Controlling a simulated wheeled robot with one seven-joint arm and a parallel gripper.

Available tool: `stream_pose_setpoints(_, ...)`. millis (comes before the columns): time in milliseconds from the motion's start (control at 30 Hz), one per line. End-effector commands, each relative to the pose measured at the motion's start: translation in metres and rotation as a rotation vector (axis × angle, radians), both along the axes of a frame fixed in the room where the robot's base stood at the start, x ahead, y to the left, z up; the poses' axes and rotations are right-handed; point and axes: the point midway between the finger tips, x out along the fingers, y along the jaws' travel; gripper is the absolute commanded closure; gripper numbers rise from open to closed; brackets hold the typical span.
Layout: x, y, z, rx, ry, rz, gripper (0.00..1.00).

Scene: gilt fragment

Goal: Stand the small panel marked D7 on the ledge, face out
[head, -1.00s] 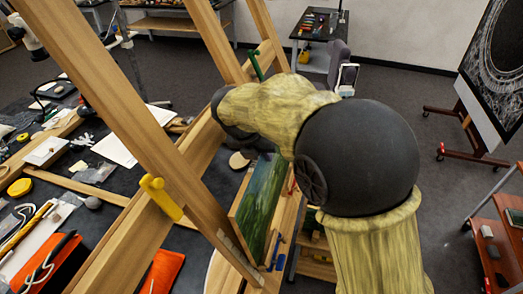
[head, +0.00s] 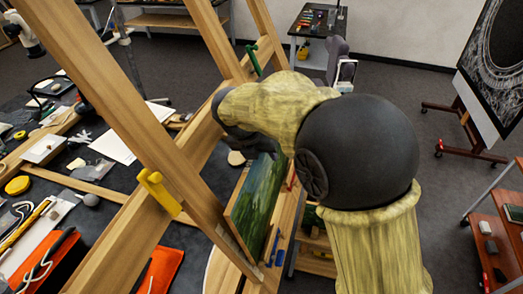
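A small panel with a green painted face (head: 258,207) and a pale wooden edge stands tilted beside the easel's slanted upright, low in the middle of the head view. No D7 mark can be read on it. My arm passes above it, and the dark end of my wrist (head: 232,118) is up and left of the panel. My gripper's fingers are hidden behind the arm, so I cannot see whether they touch the panel. The wooden easel (head: 125,105) fills the left middle. Its ledge is hard to make out behind the panel and my arm.
A yellow clamp (head: 160,193) and a green clamp (head: 253,60) sit on the easel's wooden bars. A blue clamp (head: 275,248) is low beside the panel. A dark table with several tools and an orange cloth (head: 162,270) lies left. Red-brown shelves (head: 500,240) stand right.

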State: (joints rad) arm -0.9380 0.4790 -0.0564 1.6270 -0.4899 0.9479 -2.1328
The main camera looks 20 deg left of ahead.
Motion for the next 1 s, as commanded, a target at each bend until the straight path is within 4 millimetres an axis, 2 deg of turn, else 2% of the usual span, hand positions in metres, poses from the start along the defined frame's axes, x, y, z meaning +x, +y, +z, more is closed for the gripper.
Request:
stream_pose_setpoints(133, -0.002, 0.001, 0.004, 0.001, -0.001, 0.001, 0.61)
stream_pose_setpoints(267, -0.008, 0.004, 0.018, 0.004, -0.003, 0.001, 0.61)
stream_pose_setpoints(1000, -0.064, 0.025, 0.146, 0.003, -0.003, 0.001, 0.61)
